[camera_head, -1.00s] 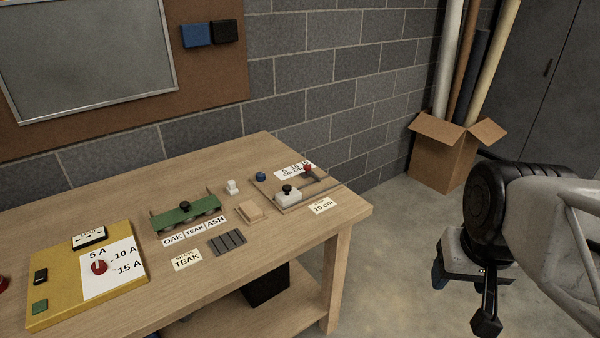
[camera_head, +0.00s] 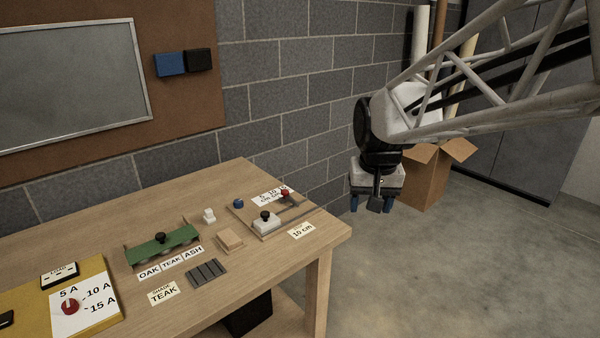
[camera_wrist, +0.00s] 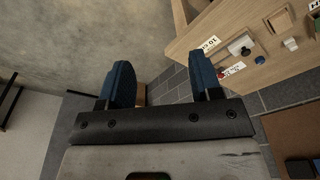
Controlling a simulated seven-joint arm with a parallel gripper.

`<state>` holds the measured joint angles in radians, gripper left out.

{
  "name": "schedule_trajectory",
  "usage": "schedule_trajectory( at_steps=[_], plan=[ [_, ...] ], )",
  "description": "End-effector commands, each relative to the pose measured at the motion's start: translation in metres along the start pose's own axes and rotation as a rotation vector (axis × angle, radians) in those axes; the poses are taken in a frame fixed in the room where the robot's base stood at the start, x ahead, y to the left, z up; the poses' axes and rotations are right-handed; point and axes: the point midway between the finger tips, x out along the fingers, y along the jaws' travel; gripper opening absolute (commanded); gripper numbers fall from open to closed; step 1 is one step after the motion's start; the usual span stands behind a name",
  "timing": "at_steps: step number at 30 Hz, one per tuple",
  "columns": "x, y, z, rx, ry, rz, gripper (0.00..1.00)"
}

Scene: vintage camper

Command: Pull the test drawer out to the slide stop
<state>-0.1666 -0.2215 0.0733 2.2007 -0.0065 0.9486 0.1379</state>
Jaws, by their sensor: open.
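No drawer can be made out with certainty in these views. A small wooden slide fixture (camera_head: 272,222) lies at the right end of the workbench. It carries a pale block with a black knob (camera_head: 265,220) and a red knob (camera_head: 285,192). A card reading "10 cm" (camera_head: 302,231) lies in front of it, and a partly hidden number card lies behind. My gripper (camera_head: 371,206) hangs in the air right of the bench end, apart from the fixture, pointing down, open and empty. Its blue fingers show spread in the wrist view (camera_wrist: 162,72), with the fixture at upper right.
The workbench (camera_head: 210,300) also holds a green holder (camera_head: 162,249), a grey ribbed block (camera_head: 206,273), a wood block (camera_head: 229,240) and a yellow panel (camera_head: 30,297). A cardboard box (camera_head: 427,185) with tubes stands behind my gripper. The floor right of the bench is clear.

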Motion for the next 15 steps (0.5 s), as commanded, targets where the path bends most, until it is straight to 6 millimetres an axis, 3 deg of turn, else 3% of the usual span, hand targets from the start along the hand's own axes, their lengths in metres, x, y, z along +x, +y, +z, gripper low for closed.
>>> schedule_trajectory(
  at_steps=[15],
  plan=[
    [0.043, -0.074, -0.108, -0.028, -0.05, -0.004, 0.59]
  ],
)
